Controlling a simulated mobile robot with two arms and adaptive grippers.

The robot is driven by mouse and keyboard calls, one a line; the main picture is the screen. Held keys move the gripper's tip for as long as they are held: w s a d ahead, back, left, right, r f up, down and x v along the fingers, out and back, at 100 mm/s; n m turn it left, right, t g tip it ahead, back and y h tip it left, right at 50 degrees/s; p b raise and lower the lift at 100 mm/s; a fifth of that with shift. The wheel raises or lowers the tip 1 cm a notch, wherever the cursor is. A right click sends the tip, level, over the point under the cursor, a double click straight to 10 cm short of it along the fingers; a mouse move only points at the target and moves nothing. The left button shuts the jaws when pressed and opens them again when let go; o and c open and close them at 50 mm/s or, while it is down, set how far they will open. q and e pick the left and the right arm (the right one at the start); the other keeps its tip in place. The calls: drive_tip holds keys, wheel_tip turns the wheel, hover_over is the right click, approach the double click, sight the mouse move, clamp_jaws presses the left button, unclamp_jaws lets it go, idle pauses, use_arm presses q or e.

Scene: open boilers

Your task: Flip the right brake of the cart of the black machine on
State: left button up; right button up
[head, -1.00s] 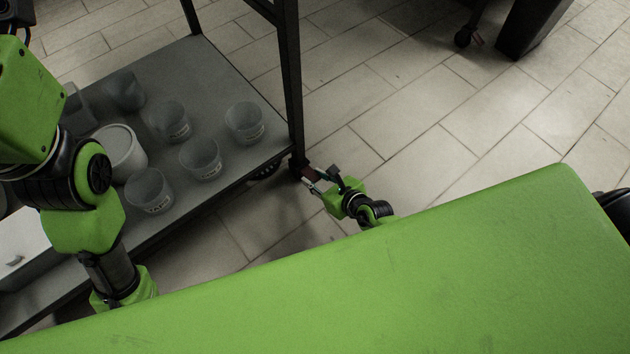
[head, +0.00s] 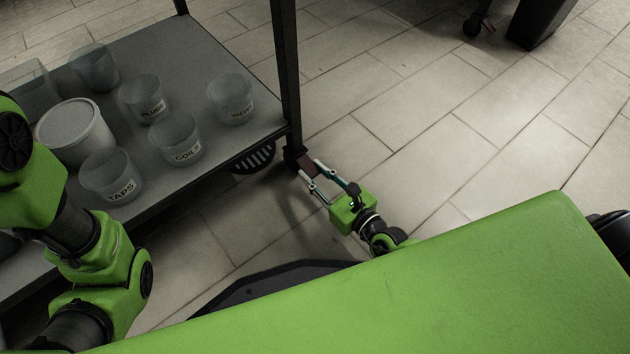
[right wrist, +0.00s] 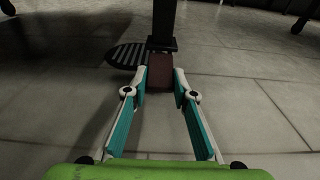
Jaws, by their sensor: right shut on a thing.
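The cart (head: 200,172) has a grey lower shelf and dark legs, at the left of the head view. A dark red-brown brake pedal (head: 307,162) sits low at the foot of its near right leg (head: 286,80). My right gripper (head: 310,170) is at this pedal, low above the floor. In the right wrist view the pedal (right wrist: 159,68) lies between the two fingertips, with the leg (right wrist: 163,25) behind it. The right gripper is shut on the pedal. The black machine itself is not identifiable. My left arm shows at the left, but its gripper is not in view.
Clear tubs, one labelled COILS (head: 176,138), and a white lidded tub (head: 75,132) stand on the shelf. A dark slotted piece (head: 254,158) is low beside the leg. Tiled floor (head: 430,130) to the right is free. Another caster (head: 473,25) stands at the back.

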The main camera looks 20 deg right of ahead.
drive_tip(key=shift+w+f+t+b, duration=0.1)
drive_tip(key=shift+f+t+b, duration=0.3)
drive_tip(key=shift+t+b, duration=0.45)
drive_tip(key=shift+y, duration=0.3)
drive_tip(key=shift+r, duration=0.1)
drive_tip(key=o, duration=1.1)
drive_tip(key=shift+s, duration=0.25)
drive_tip(key=v, duration=1.1)
drive_tip(key=shift+s+d+r, duration=0.1)
drive_tip(key=shift+s+d, duration=0.05)
drive_tip(key=shift+s, duration=0.1)
